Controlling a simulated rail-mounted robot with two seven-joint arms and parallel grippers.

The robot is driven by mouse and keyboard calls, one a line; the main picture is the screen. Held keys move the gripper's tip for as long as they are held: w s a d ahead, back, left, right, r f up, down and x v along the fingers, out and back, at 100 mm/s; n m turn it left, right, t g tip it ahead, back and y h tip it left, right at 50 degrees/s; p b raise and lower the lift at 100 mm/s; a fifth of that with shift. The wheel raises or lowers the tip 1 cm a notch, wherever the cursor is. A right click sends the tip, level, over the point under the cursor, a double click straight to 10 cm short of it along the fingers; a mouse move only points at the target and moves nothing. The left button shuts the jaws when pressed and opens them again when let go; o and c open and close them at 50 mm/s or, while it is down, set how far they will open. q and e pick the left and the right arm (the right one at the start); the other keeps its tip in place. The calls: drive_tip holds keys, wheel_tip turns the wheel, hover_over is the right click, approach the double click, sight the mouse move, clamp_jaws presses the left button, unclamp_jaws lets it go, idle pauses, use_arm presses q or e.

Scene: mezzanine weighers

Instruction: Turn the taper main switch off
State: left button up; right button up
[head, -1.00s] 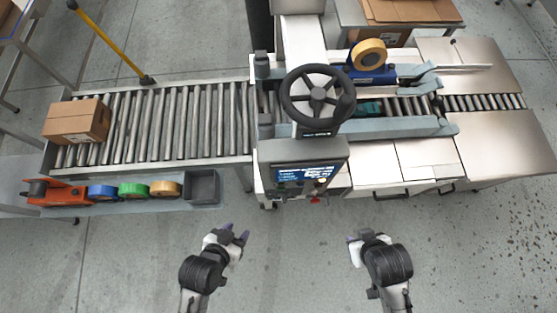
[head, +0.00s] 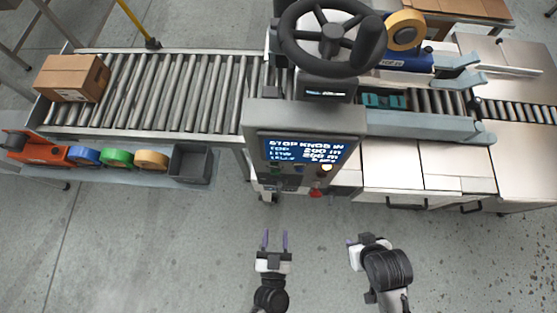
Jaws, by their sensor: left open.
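The taper (head: 398,154) stands at centre right, with its control box (head: 250,140) facing me. Its lit screen (head: 304,150) reads "STOP KNOB IN" above several lines of figures. Small controls sit under the screen, with a lit yellowish one (head: 327,167) at the right. A small red knob (head: 316,193) shows below the box; I cannot tell whether it is the main switch or how it is set. My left gripper (head: 274,238) is open and empty, below the box and apart from it. My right gripper (head: 352,242) is right of it, its jaws unclear.
A black handwheel (head: 335,35) rises above the control box. A roller conveyor (head: 170,92) with a cardboard box (head: 72,78) runs left. A side shelf (head: 130,180) holds tape rolls, an orange dispenser (head: 35,148) and a grey bin (head: 190,163). The floor before the taper is clear.

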sight(279, 189)
use_arm(q)
drive_tip(key=w, duration=0.8)
drive_tip(key=w+d, duration=0.1)
drive_tip(key=w, duration=0.4)
drive_tip(key=shift+w, duration=0.1)
drive_tip(key=shift+c, duration=0.3)
clamp_jaws()
